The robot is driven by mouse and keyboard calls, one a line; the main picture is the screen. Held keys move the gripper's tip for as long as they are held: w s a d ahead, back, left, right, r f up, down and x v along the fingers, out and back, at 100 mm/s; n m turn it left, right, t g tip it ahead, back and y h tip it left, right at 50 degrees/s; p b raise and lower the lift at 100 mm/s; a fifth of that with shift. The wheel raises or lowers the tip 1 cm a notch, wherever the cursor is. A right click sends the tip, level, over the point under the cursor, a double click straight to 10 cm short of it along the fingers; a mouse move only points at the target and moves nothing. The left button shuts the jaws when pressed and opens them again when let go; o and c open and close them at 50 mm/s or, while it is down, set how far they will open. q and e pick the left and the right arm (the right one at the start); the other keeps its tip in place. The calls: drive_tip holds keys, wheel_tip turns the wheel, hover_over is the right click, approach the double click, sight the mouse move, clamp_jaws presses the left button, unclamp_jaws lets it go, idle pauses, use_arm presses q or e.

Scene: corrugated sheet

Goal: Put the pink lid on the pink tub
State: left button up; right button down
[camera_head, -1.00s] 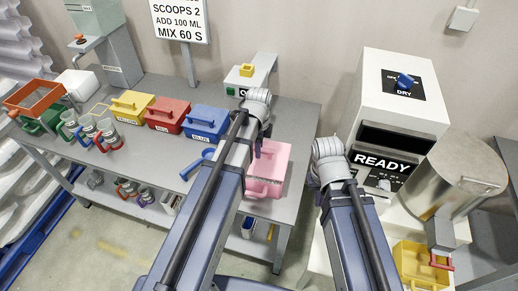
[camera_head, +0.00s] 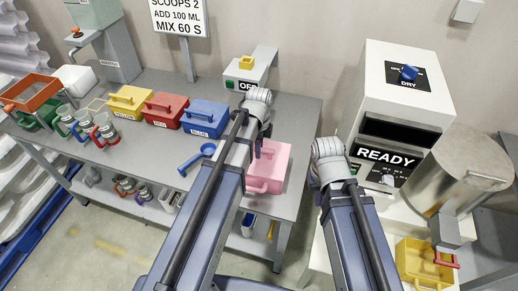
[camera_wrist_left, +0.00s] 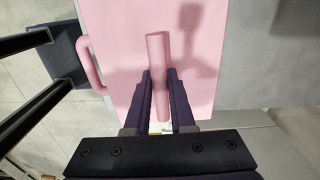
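The pink tub (camera_head: 262,186) stands at the right end of the grey table, with its side handle toward me. A flat pink top, which looks like the pink lid (camera_head: 278,158), covers it; whether the lid is fully seated I cannot tell. My left gripper (camera_head: 258,150) is over the tub. In the left wrist view, its dark fingers (camera_wrist_left: 160,90) lie on both sides of the lid's pink bar handle (camera_wrist_left: 158,50) and look closed on it. The tub's side handle (camera_wrist_left: 88,62) shows at the left there. My right gripper (camera_head: 330,165) hangs right of the table, its fingers hidden.
Blue (camera_head: 205,118), red (camera_head: 165,110) and yellow (camera_head: 128,103) tubs stand in a row left of the pink one. A blue scoop (camera_head: 195,160) lies on the table. A white machine marked READY (camera_head: 400,110) and a metal drum (camera_head: 455,170) stand at the right.

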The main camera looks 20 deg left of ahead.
use_arm(q)
drive_tip(key=o, duration=0.5)
wheel_tip(320, 180, up, 8)
drive_tip(key=p, duration=0.8)
drive_tip(key=shift+f, duration=0.1)
idle(0.3)
drive_tip(key=shift+s+d, duration=0.25)
drive_tip(key=s+d+f+n+y+b, duration=0.1)
drive_tip(key=s+d+f+n+b, duration=0.1)
drive_tip(key=s+d+n, duration=0.8)
drive_tip(key=shift+s+f+n+b, duration=0.2)
drive_tip(key=shift+s+n+b, duration=0.15)
drive_tip(key=shift+s+n, duration=1.6)
